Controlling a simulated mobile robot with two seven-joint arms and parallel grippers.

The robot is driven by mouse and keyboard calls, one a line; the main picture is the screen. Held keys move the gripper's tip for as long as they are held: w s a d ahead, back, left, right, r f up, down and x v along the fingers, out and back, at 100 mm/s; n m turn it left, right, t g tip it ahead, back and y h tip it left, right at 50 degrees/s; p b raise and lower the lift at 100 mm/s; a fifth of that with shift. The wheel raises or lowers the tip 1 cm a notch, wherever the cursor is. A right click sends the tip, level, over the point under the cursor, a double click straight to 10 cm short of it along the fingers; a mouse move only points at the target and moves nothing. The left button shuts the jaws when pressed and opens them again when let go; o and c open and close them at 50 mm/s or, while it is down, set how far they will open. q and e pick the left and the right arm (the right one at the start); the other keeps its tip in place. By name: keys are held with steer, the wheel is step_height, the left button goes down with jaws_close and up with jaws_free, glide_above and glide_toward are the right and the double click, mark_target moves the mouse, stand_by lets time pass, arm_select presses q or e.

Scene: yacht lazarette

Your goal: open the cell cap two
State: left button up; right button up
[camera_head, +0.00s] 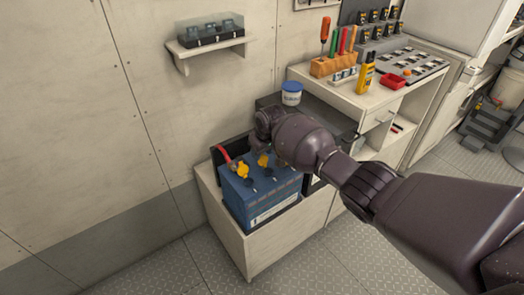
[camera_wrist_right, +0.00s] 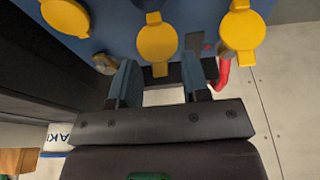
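The blue battery (camera_head: 255,200) stands on a low white cabinet, with yellow cell caps (camera_head: 243,170) on its top. In the right wrist view three yellow caps show: a left one (camera_wrist_right: 66,15), a middle one (camera_wrist_right: 156,40) and a right one (camera_wrist_right: 242,30). My right gripper (camera_wrist_right: 160,86) is open, its two blue fingertips apart. The middle cap's narrow lower tab lies in line with the gap between them; I cannot tell whether they touch it. In the head view my right wrist hides the fingers and part of the battery top. My left gripper is not in view.
A red cable (camera_head: 225,154) runs at the battery's back left. A white tub with a blue lid (camera_head: 291,93) stands on a dark box behind my wrist. A workbench (camera_head: 350,98) with tools stands at the right. A wall shelf (camera_head: 207,42) hangs above.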

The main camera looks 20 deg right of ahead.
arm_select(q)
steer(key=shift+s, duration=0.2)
arm_select(e)
steer(key=shift+r, duration=0.15)
steer(key=shift+r, duration=0.3)
step_height(320, 180, up, 4)
steer(key=p, duration=0.2)
step_height(320, 180, up, 6)
steer(key=p, duration=0.2)
glide_above(264, 163)
steer(key=s, duration=0.2)
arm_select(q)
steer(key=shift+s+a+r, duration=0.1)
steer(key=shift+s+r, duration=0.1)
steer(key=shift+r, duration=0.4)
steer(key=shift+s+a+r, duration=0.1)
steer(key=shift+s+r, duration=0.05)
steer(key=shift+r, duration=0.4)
arm_select(e)
steer(key=shift+w+d+f, duration=0.15)
steer(key=shift+d+f, duration=0.05)
steer(key=shift+d, duration=0.05)
